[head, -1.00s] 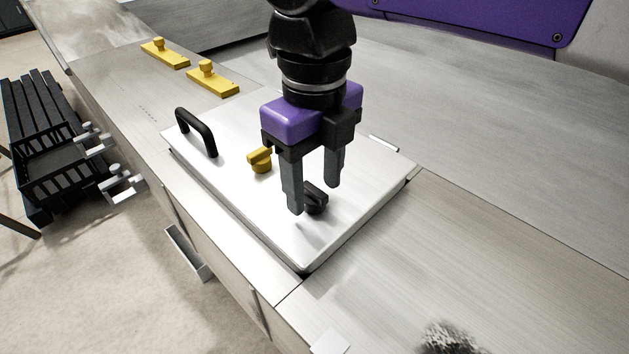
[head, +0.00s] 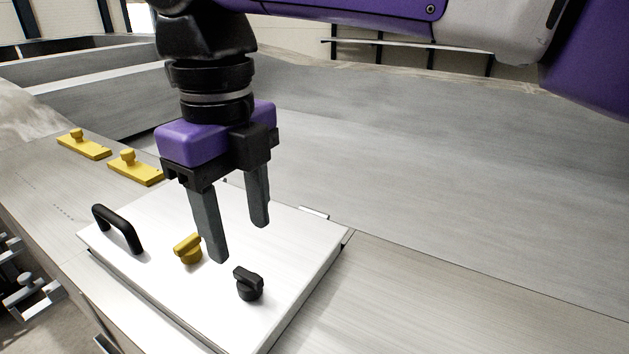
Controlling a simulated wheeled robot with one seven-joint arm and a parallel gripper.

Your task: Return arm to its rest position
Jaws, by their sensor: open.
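My gripper (head: 240,243) hangs from my purple and black arm, fingers pointing down. Its two grey fingers are apart with nothing between them. It is above a white hatch lid (head: 190,312). On the lid, a black knob (head: 248,284) shows to the lower right of the fingers and a yellow knob (head: 187,249) to their left. The fingertips look clear of both knobs. A black handle (head: 118,228) stands on the lid's left side.
Two yellow plates with knobs, one nearer (head: 135,168) and one farther (head: 84,145), lie on the metal deck beyond the lid. Bare metal surface (head: 430,290) lies right of the lid. A metal bracket (head: 28,297) sticks out at the lower left.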

